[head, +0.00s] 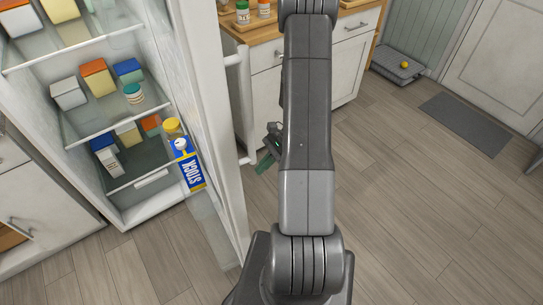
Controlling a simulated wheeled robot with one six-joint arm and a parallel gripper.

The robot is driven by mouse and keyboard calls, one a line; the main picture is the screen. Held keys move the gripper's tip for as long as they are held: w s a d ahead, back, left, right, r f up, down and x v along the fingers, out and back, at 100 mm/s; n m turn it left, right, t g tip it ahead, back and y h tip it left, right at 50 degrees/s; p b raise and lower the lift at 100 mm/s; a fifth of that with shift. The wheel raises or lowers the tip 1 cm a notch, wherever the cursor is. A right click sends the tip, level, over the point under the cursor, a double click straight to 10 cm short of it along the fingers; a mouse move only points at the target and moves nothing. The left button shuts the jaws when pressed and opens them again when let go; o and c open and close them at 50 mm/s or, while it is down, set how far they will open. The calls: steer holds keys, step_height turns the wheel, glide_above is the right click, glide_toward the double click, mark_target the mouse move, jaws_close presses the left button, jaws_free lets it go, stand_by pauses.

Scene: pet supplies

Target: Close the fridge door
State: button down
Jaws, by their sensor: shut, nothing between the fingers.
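The white fridge (151,50) stands open at the left in the head view, with its lit shelves showing. Its door (212,85) is swung out toward me and seen nearly edge-on. The door's vertical white handle (240,110) is on the outer face, on the right. My gripper (266,162) is just right of the handle's lower end, on the outer side of the door. It is shut and empty, and partly hidden behind my arm. I cannot tell whether it touches the door or handle.
A wooden-topped counter (262,38) with white drawers is behind my arm. The wooden floor (420,190) at right is open, with a grey mat (465,124).

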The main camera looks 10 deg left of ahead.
steer(key=s+a+f+p, duration=0.1)
steer(key=s+a+f, duration=0.1)
steer(key=s+a, duration=0.2)
steer(key=shift+s+a+f+p, duration=0.15)
steer(key=shift+s+a+p, duration=0.05)
steer(key=shift+a+p, duration=0.15)
